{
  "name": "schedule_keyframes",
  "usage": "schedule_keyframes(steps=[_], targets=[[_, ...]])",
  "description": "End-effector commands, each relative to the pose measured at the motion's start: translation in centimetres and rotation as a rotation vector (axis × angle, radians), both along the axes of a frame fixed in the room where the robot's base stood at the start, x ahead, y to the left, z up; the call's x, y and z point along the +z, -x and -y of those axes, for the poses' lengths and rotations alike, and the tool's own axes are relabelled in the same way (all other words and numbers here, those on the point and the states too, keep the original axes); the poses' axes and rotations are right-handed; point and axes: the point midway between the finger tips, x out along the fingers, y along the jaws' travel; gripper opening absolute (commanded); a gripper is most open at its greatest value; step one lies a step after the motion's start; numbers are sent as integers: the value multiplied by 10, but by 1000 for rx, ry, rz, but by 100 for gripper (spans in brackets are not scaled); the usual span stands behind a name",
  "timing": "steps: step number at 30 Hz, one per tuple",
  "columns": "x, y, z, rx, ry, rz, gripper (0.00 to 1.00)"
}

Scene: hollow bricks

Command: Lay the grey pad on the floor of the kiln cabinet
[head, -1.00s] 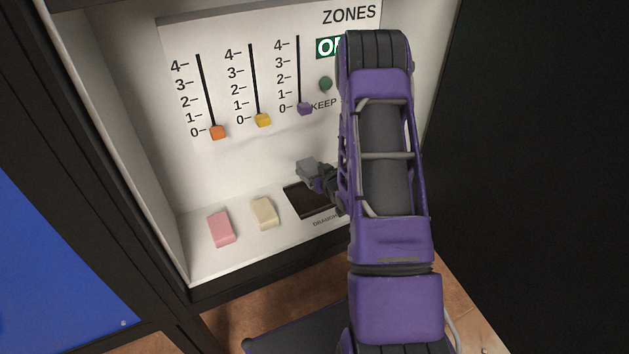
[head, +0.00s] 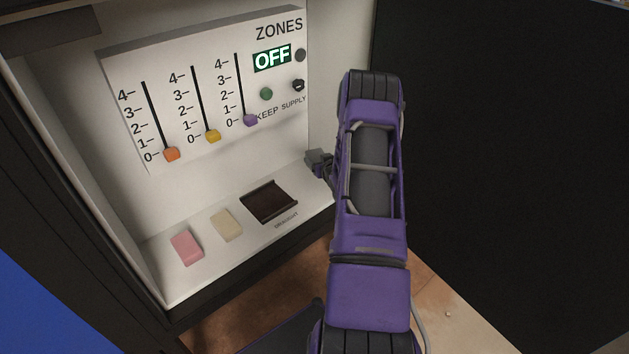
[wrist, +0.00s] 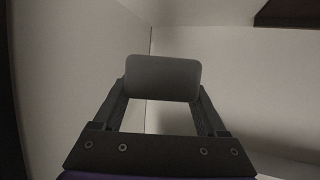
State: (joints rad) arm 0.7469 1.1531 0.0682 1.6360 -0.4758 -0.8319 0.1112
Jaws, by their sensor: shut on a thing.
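My gripper (wrist: 162,98) is shut on the grey pad (wrist: 162,77), which spans between its two fingers in the wrist view. In the head view the grey pad (head: 318,160) shows at the right of the kiln cabinet (head: 150,225), near its right wall and above its white floor. My purple arm hides part of the gripper there. I cannot tell how high the pad is above the floor. A pink pad (head: 186,247) and a cream pad (head: 226,225) lie on the cabinet floor to the left.
A dark brown draught plate (head: 269,202) lies on the floor between the cream pad and my gripper. The back panel (head: 190,100) carries three sliders, all at 0, and a display (head: 272,58) reading OFF. A black panel (head: 480,170) stands to the right.

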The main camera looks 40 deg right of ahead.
Motion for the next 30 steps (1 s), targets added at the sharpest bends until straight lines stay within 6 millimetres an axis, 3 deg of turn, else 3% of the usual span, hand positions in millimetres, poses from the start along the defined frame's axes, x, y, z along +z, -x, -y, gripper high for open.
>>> schedule_keyframes(steps=[3, 11, 17, 30], targets=[[-27, 0, -1, 0, -3, -1, 21], [-51, 0, -1, 1, -1, -1, 21], [-79, 0, -1, 1, -1, -1, 21], [-86, 0, -1, 1, 1, 1, 21]])
